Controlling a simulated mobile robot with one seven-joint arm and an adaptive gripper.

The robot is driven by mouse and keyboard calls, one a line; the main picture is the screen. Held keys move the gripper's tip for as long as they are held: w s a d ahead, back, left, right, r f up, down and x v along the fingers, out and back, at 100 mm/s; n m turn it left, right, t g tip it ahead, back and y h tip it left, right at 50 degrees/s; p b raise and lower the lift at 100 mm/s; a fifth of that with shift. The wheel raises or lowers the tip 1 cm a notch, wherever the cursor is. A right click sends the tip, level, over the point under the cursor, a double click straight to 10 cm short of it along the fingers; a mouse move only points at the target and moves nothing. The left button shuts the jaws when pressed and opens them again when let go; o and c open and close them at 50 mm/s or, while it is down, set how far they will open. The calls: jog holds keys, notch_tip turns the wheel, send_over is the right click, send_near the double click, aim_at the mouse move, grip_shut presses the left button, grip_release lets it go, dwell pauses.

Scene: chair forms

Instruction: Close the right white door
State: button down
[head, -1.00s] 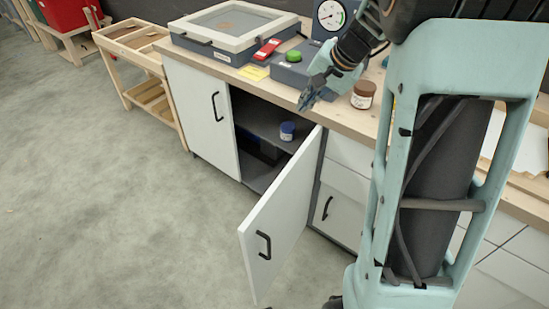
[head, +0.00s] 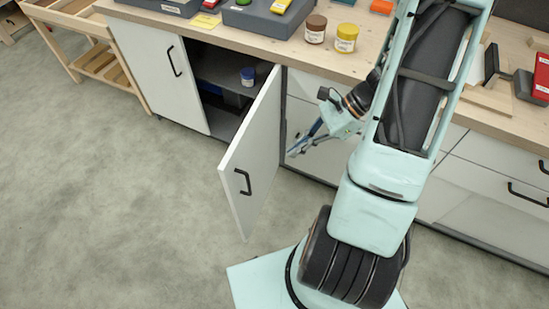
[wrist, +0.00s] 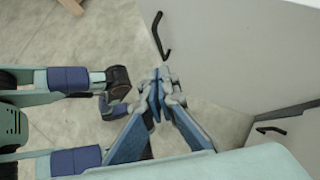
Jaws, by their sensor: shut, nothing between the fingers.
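The right white door (head: 258,150) stands swung out from the cabinet, its face with the black handle (head: 243,182) turned to the right. My gripper (head: 292,153) is shut and empty. It is low, to the right of the door, on the handle side and in front of the drawer fronts. In the wrist view the fingers (wrist: 158,90) are together, with the door panel (wrist: 225,45) beyond them at the upper right and its handle (wrist: 162,36) above the tips. I cannot tell whether the fingertips touch the door; a gap seems to show in the head view.
The left white door (head: 155,65) is closed. A blue-lidded jar (head: 248,77) stands on the shelf inside the open cabinet. Jars and boxes stand on the wooden worktop (head: 280,48) above. A wooden rack (head: 75,45) stands at the left. The floor left of the door is clear.

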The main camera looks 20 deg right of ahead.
jog(key=a+r+b+x, duration=0.1)
jog(key=a+r+x, duration=0.1)
jog(key=x, duration=1)
jog(key=shift+w+b, duration=0.15)
jog(key=shift+b, duration=0.15)
